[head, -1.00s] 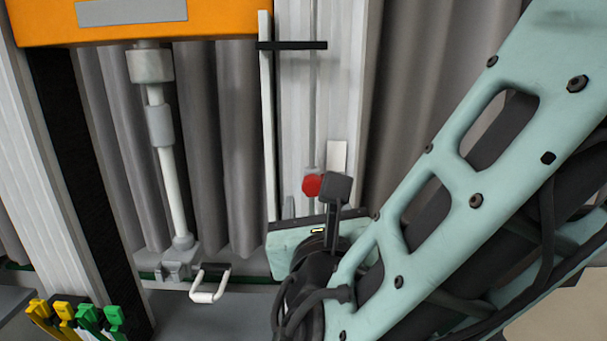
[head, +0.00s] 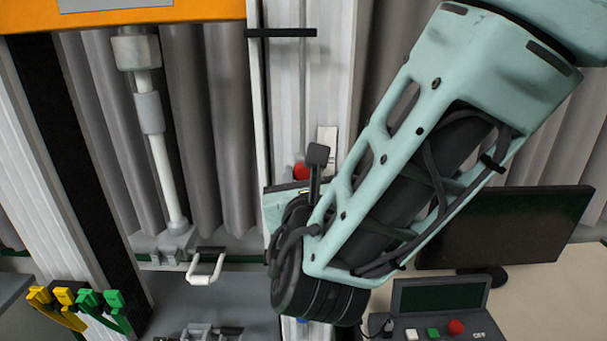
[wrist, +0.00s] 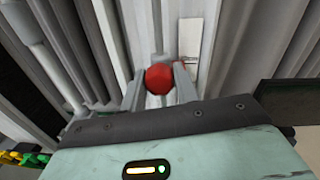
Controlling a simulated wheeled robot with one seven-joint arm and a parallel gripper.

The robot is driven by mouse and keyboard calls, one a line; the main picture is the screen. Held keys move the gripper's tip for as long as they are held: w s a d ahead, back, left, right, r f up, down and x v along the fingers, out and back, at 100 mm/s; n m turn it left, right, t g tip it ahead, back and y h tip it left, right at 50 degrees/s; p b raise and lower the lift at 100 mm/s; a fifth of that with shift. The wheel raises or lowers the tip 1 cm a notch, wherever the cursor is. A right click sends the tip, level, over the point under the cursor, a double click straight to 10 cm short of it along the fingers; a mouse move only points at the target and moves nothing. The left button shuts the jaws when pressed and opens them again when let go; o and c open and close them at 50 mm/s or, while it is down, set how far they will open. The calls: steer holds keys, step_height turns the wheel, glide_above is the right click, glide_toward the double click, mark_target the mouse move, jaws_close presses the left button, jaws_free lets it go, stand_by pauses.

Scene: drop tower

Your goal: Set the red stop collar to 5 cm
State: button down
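The red stop collar (head: 301,170) sits on the thin vertical rod of the white tower, partly hidden by my wrist in the head view. In the wrist view its round red knob (wrist: 159,79) lies between the two grey fingers of my gripper (wrist: 159,88). The fingers stand at the left and right of the knob, close to its sides. I cannot tell whether they touch it or leave a small gap. A bit of red also shows behind the right finger. No scale marks can be read.
A black crossbar (head: 281,33) crosses the rail above the collar. A white plate (head: 327,139) is beside the rod. A monitor (head: 516,228) and a control box (head: 441,308) stand at right. A white handle (head: 206,268) and yellow and green clips (head: 75,299) are at lower left.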

step_height(320, 180, down, 15)
steer(key=b, duration=1.6)
steer(key=c, duration=1.1)
jaws_free()
steer(key=shift+s, duration=0.1)
steer(key=s+b, duration=0.4)
steer(key=s, duration=1.3)
steer(key=shift+s+d, duration=0.15)
